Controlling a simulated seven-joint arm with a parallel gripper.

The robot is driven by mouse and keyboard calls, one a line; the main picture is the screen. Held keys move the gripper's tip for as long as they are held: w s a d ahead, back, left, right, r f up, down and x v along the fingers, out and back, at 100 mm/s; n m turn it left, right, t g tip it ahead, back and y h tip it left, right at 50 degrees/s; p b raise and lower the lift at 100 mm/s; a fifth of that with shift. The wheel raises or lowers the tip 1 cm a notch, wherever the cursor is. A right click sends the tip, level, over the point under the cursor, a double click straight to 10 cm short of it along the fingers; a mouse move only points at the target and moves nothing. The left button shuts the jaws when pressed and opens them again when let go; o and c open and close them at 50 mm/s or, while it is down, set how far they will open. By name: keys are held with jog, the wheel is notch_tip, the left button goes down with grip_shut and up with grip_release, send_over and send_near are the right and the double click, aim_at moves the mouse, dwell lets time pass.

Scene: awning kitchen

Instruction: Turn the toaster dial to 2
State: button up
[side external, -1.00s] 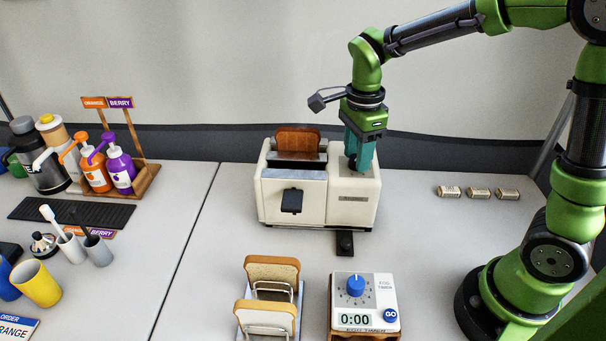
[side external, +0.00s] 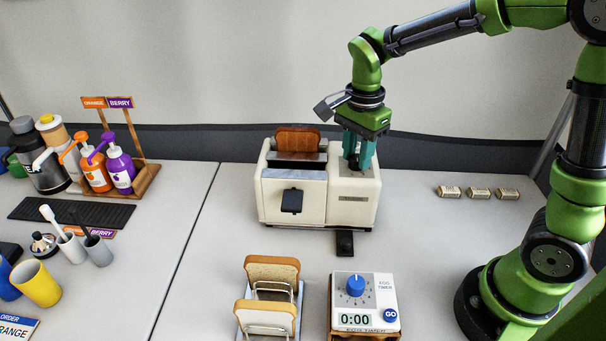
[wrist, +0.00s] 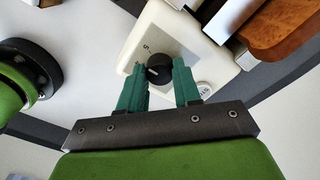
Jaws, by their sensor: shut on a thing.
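The cream toaster (side external: 345,205) stands at the middle of the counter with a slice of toast (side external: 297,139) showing in its slot. The black dial (wrist: 159,68) is on the toaster's top at the right end, with a pale pointer mark and a partly readable scale beside it. My gripper (side external: 358,163) points down over that end. In the wrist view its green fingers (wrist: 160,80) stand on either side of the dial and are shut on it. The fingers hide part of the scale, so I cannot read the dial's setting.
A toast rack (side external: 268,300) and an egg timer (side external: 366,300) stand in front of the toaster. Several small labelled blocks (side external: 478,192) lie to the right. Syrup bottles (side external: 120,168) and cups (side external: 38,284) are at the left.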

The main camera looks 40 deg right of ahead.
jog(key=n, duration=0.4)
jog(key=shift+n, duration=0.3)
jog(key=n, duration=0.3)
jog(key=shift+n, duration=0.3)
jog(key=n, duration=0.7)
jog(key=shift+r, duration=0.1)
jog(key=n, duration=0.5)
jog(key=shift+n, duration=0.3)
jog(key=n, duration=0.4)
jog(key=shift+n, duration=0.3)
jog(key=o, duration=1.1)
jog(key=shift+c, duration=0.2)
